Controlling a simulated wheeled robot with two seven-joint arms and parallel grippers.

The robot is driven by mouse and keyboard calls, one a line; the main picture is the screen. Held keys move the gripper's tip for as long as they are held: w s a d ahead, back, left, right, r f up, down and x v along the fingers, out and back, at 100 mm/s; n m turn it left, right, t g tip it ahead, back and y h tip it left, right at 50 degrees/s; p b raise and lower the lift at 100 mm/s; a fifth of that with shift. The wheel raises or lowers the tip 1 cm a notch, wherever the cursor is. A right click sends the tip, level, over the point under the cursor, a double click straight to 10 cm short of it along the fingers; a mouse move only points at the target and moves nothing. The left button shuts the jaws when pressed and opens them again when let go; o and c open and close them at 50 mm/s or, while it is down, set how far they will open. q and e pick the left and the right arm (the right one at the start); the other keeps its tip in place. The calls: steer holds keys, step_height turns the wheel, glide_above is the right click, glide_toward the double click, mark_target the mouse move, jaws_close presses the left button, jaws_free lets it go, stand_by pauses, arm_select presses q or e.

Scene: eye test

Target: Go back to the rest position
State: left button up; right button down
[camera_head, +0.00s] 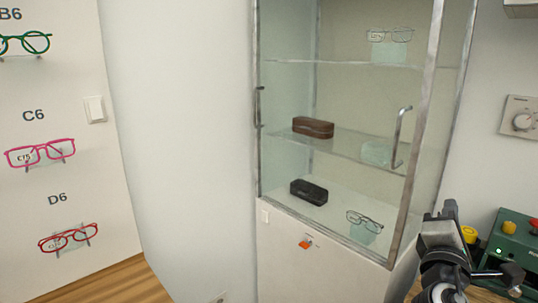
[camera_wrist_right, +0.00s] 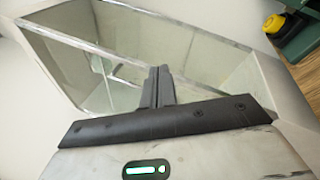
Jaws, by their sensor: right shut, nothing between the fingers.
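My right gripper (camera_head: 440,212) is at the lower right of the head view, in front of the right side of the glass cabinet. In the right wrist view its two fingers (camera_wrist_right: 160,72) are together with nothing between them. The glass cabinet (camera_head: 432,90) fills the middle of the head view and also shows behind the fingers in the right wrist view (camera_wrist_right: 215,45). My left gripper is in neither view.
Cabinet shelves hold a brown case (camera_head: 313,127), a black case (camera_head: 309,192) and glasses (camera_head: 365,221). A green device (camera_head: 508,243) with a yellow knob stands right of my right gripper. A panel (camera_head: 70,110) with glasses is at left.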

steer(key=s+a+f+m+g+y, duration=0.1)
steer(key=s+a+f+y, duration=0.15)
steer(key=f, duration=0.55)
steer(key=s+a+f+g+y, duration=0.15)
steer(key=f+y, duration=0.25)
steer(key=f, duration=0.4)
steer(key=s+a+f+m+g+y, duration=0.1)
steer(key=s+f+g+y, duration=0.15)
steer(key=f, duration=0.65)
steer(key=s+a+f+m+g+y, duration=0.2)
steer(key=s+a+f+m+y, duration=0.15)
steer(key=s+f, duration=0.35)
steer(key=s+a+f+m+g+y, duration=0.15)
steer(key=s+f+m, duration=0.25)
steer(key=s, duration=0.4)
steer(key=w+a+m+t+y, duration=0.1)
steer(key=a+m, duration=0.3)
steer(key=a, duration=0.6)
steer(key=shift+r+t, duration=0.35)
steer(key=shift+r, duration=0.05)
steer(key=c, duration=2.1)
jaws_free()
steer(key=shift+w, duration=0.15)
steer(key=shift+c, duration=0.2)
